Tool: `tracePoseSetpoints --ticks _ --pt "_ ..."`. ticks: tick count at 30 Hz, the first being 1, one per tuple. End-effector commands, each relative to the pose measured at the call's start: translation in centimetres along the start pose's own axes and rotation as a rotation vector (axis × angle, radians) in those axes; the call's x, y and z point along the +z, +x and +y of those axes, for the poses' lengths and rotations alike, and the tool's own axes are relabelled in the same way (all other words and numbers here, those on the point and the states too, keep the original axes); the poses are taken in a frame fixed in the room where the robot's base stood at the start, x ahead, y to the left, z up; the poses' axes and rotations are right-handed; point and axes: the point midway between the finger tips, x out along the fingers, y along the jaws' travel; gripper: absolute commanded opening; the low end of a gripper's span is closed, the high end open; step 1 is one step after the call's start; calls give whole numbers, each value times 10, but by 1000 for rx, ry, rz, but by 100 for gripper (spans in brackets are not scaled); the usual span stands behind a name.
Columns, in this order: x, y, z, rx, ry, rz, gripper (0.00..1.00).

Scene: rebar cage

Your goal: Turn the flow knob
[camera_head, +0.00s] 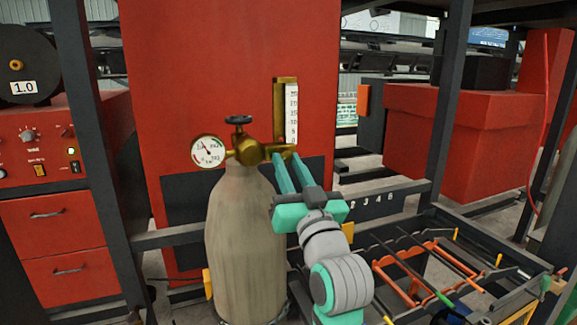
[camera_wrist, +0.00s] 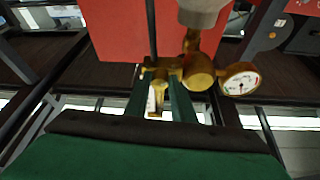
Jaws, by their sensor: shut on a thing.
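The flow knob (camera_head: 288,149) is a small brass piece at the right end of the brass regulator (camera_head: 249,152), at the foot of the upright flow tube (camera_head: 291,112). My gripper (camera_head: 283,157) reaches up to it from the lower right. Its two green fingers are shut on the knob, which they partly hide. In the wrist view the fingertips of my gripper (camera_wrist: 159,80) lie on either side of the brass knob (camera_wrist: 160,68), with the brass regulator body (camera_wrist: 198,75) just to the right. The knob's turn angle cannot be told.
The regulator sits on a tan gas cylinder (camera_head: 245,245) with a dark valve handwheel (camera_head: 238,120) on top. A round gauge (camera_head: 207,151) sticks out left. Dark frame posts (camera_head: 450,95) stand on both sides. A tool rack (camera_head: 425,265) lies at lower right.

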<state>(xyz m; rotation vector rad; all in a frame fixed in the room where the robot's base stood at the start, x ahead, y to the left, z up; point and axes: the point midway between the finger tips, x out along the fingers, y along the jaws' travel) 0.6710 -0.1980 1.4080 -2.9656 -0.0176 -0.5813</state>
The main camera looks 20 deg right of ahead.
Motion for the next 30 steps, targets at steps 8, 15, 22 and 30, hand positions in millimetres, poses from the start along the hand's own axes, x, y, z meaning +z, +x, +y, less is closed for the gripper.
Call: tracePoseSetpoints --ticks 8,15,22,30 --pt "-3 0 -6 85 215 7 0" --pt "-5 0 -8 173 427 9 0" --pt "-7 1 -9 257 630 10 0" --pt "-10 2 -10 354 868 13 0"
